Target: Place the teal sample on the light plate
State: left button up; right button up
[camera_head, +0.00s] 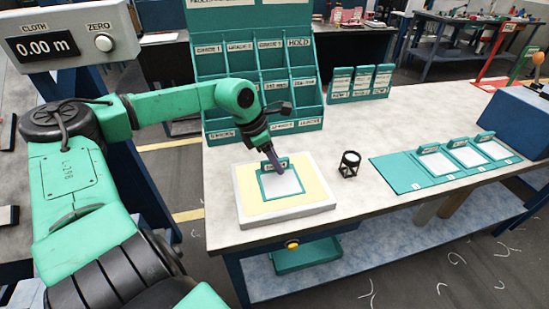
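The teal sample (284,187), a teal frame around a white swatch with a raised tab at its back edge, appears to lie flat on the light plate. The light plate (317,195) is a pale yellow, glowing square with a light grey border. My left gripper (272,160) reaches down from behind, its fingers at the sample's tab. The fingers overlap the tab, so I cannot tell whether they are closed on it. My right gripper is out of view.
A small black-framed stand (349,164) is right of the plate. A teal mat (397,175) holds several similar samples further right. A teal labelled rack (245,60) and three upright cards (362,83) stand behind. The bench (220,222) is clear in front.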

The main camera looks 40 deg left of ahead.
pick_arm(q)
jog(key=shift+r, duration=0.25)
jog(key=shift+s+r, duration=0.1)
jog(key=shift+r, duration=0.2)
jog(key=shift+s+a+r, duration=0.2)
jog(key=shift+r, duration=0.4)
jog(key=b+v, duration=0.2)
jog(key=v, duration=0.1)
jog(key=shift+a, duration=0.2)
jog(key=v, duration=0.6)
jog(key=shift+r+b, duration=0.4)
jog(key=shift+s+d, duration=0.1)
jog(key=shift+s, duration=0.05)
